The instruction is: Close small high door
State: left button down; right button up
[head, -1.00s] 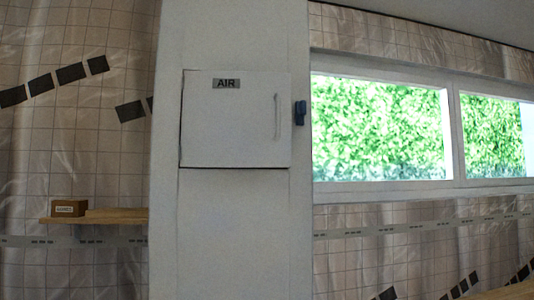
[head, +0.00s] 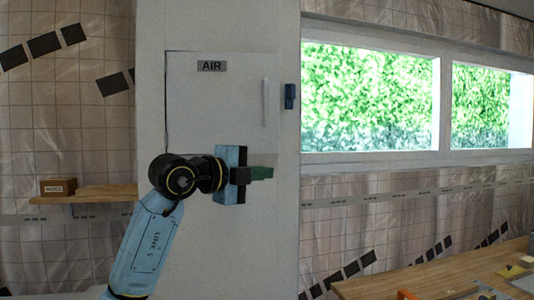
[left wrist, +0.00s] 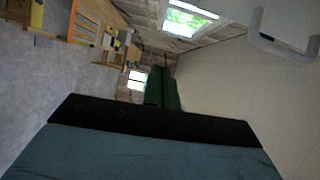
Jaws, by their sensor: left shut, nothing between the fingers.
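The small high door (head: 215,105) is a white square panel labelled AIR on a white column in the head view. A dark line runs along its left and top edges; I cannot tell whether it stands slightly ajar. Its pale upright handle (head: 265,98) is near the right edge and shows large in the left wrist view (left wrist: 285,42). My left gripper (head: 268,173) is in front of the door's lower right part, below the handle. Its green fingers (left wrist: 162,88) are together and empty. My left arm hides the door's bottom edge. My right gripper is out of view.
A dark blue latch-like piece (head: 290,96) sits on the column right of the door. A wooden shelf (head: 100,191) with a small brown box (head: 58,187) is at left. A wooden workbench (head: 440,275) with tools stands at lower right. Windows (head: 370,95) are at right.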

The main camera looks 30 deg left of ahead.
pick_arm(q)
jog(key=s+a+r+n+t+y, duration=0.1)
jog(key=s+a+r+n+y, duration=0.15)
jog(key=r, duration=0.35)
jog(key=p, duration=0.4)
send_near(268, 143)
jog(key=w+d, duration=0.4)
jog(key=d, duration=0.1)
jog(key=w+a+p, duration=0.1)
jog(key=w+p, duration=0.1)
jog(key=shift+w+a+m+y, duration=0.25)
jog(key=shift+w+a+y, duration=0.05)
jog(key=shift+a+y, duration=0.1)
jog(key=shift+w+a+f, duration=0.15)
jog(key=shift+w+a, duration=0.15)
jog(key=shift+w, duration=0.05)
